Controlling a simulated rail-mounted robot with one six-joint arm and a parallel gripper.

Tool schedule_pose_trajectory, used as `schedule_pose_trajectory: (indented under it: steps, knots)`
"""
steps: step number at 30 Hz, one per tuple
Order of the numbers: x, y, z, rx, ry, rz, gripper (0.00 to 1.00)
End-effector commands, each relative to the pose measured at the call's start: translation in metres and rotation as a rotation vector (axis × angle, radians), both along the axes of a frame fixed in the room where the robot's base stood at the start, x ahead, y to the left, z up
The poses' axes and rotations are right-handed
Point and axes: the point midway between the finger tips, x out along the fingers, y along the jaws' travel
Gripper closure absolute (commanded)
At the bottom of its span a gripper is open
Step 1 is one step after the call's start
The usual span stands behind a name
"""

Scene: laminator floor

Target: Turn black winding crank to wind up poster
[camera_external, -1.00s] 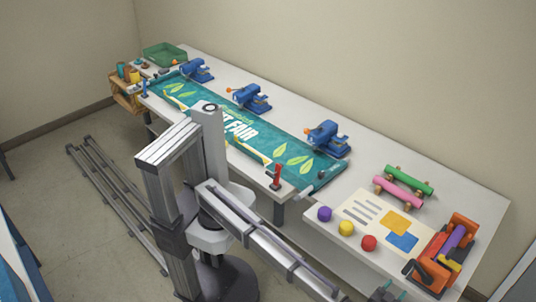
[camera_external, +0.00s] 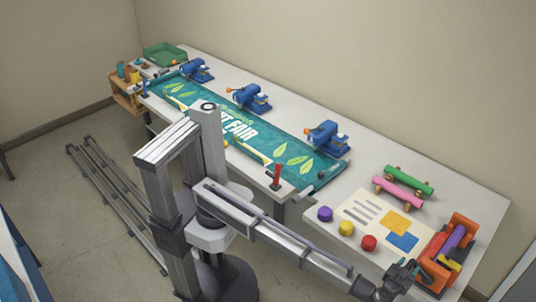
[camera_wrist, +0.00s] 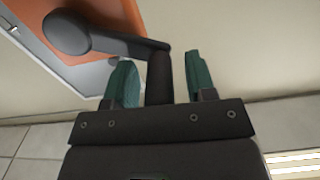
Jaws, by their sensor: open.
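The black winding crank (camera_wrist: 108,40) shows in the wrist view, its arm running from a round hub on the orange end plate (camera_wrist: 110,14) to a black handle (camera_wrist: 159,78). My gripper (camera_wrist: 161,78) is open, with one teal finger on each side of the handle and a gap on both sides. In the external view my gripper (camera_external: 402,277) is at the front of the orange winder (camera_external: 460,222) and largely hides the crank. A pale poster sheet (camera_external: 361,212) with orange and blue patches lies left of the winder.
A teal printed banner (camera_external: 290,152) and several blue clamp tools (camera_external: 326,137) are on the long table further left.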

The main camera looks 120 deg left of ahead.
Motion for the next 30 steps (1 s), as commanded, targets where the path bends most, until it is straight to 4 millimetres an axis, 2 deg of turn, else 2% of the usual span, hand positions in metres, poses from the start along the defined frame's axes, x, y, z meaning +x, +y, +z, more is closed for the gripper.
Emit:
schedule_pose_trajectory:
  steps: [3, 19, 30]
  knots:
    - [-0.0001, -0.0004, 0.0000, 0.000, 0.000, 0.000, 0.50]
    - [-0.0002, -0.0008, 0.0000, 0.000, 0.000, -0.001, 1.00]
    - [0.0002, 0.0039, 0.0011, 0.003, 0.009, 0.005, 1.00]
